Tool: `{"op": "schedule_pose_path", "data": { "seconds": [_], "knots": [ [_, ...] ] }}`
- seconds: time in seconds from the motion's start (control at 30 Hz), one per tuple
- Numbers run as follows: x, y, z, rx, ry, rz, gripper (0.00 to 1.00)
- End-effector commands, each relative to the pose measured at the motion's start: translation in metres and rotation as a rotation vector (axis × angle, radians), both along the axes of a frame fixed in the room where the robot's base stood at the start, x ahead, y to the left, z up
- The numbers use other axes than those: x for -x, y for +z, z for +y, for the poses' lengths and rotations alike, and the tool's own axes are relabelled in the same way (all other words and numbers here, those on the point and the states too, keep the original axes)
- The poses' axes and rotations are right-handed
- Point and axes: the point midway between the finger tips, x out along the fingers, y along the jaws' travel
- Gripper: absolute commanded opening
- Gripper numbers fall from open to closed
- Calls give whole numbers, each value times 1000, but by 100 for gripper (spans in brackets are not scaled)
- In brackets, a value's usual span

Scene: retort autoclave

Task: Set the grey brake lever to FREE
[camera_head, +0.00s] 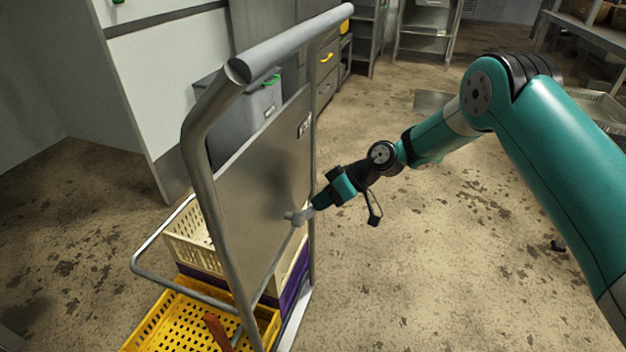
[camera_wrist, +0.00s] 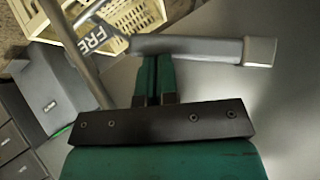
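The grey brake lever (camera_wrist: 200,48) has a paler end cap and runs across the top of the wrist view. In the head view the lever (camera_head: 297,218) shows small, at the edge of the trolley's metal panel (camera_head: 262,185). A label reading "FRE" (camera_wrist: 95,38), its last part hidden, is beside the lever's left end. My gripper (camera_wrist: 156,62) has its two teal fingers close together, with only a thin line between them. Their tips are at the lever's lower edge; I cannot tell whether they touch it. In the head view my gripper (camera_head: 313,208) is right beside the lever.
The trolley's tubular handle (camera_head: 290,42) rises above the panel. Cream crates (camera_head: 190,240) and a yellow crate (camera_head: 150,322) are on and by the trolley. A grey cabinet (camera_head: 240,115) stands behind. The floor to the right is mostly clear.

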Motion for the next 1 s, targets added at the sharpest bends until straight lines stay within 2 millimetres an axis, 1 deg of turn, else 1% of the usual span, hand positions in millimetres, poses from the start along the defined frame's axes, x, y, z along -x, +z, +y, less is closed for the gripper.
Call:
{"op": "schedule_pose_path", "data": {
  "seconds": [0.27,0.67,0.77,0.93,1.0],
  "knots": [
    [1,-3,0,1,0,0,0],
    [0,-1,0,2,-1,-1,0],
    [-4,7,-2,0,0,-3,0],
    [-16,35,-8,1,0,-6,0],
    [-19,43,-21,0,-3,-4,0]
  ]
}}
